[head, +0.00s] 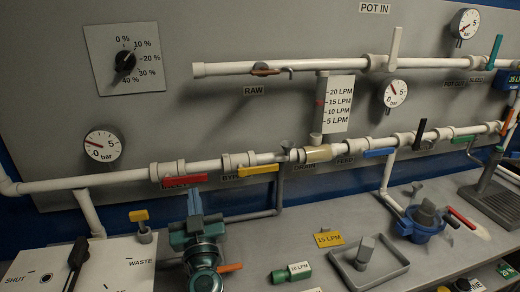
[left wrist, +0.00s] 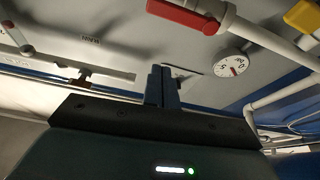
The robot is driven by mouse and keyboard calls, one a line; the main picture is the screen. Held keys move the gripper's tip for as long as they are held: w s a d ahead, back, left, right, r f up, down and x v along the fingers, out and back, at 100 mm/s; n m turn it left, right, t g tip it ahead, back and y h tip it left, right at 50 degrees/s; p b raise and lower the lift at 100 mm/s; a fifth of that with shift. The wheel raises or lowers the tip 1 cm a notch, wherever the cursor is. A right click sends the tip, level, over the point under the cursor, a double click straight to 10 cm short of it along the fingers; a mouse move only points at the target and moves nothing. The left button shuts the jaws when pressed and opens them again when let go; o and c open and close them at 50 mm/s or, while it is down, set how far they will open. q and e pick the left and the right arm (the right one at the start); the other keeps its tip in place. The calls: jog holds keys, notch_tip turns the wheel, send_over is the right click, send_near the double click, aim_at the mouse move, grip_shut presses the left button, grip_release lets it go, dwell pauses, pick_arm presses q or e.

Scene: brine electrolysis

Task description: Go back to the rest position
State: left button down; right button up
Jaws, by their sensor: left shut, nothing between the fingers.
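My left gripper (head: 194,196) points up in front of the panel, just below the red valve handle (head: 184,180) on the lower pipe. Its fingers are together with nothing between them. In the left wrist view the shut gripper (left wrist: 162,72) stands in the middle, before the grey panel. The red handle (left wrist: 183,15) shows there at the top, apart from the fingertips. My right gripper is in neither view.
A yellow handle (head: 258,169) and a blue handle (head: 379,153) sit further right along the pipe. The bench holds a selector box (head: 120,250), a green 10 LPM cylinder (head: 290,274), a grey tray (head: 395,272) and a blue valve (head: 420,225).

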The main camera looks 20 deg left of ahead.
pick_arm(q)
jog(key=s+d+m+t+h, duration=0.2)
jog(key=s+d+m+h, duration=0.1)
jog(key=d+m+h, duration=1.2)
jog(key=s+d+f+g+h, duration=0.3)
jog(key=s+f+g+h, duration=0.1)
jog(key=f+g+h, duration=0.1)
jog(key=s+a+f+n+g+y, duration=0.3)
jog(key=s+a+f+g+y, duration=0.15)
jog(key=s+f+g, duration=0.35)
jog(key=s+a+f+n+g+y, duration=0.3)
jog(key=s+a+f+g+y, duration=0.15)
jog(key=s, duration=0.65)
jog(key=w+d+f+t+h, duration=0.2)
jog(key=w+f+t, duration=0.1)
jog(key=f, duration=0.2)
jog(key=w+d+f+m+t+h, duration=0.1)
jog(key=w+d+f+t, duration=0.2)
jog(key=f+t, duration=0.1)
jog(key=shift+f+h, duration=0.4)
jog(key=shift+f, duration=0.45)
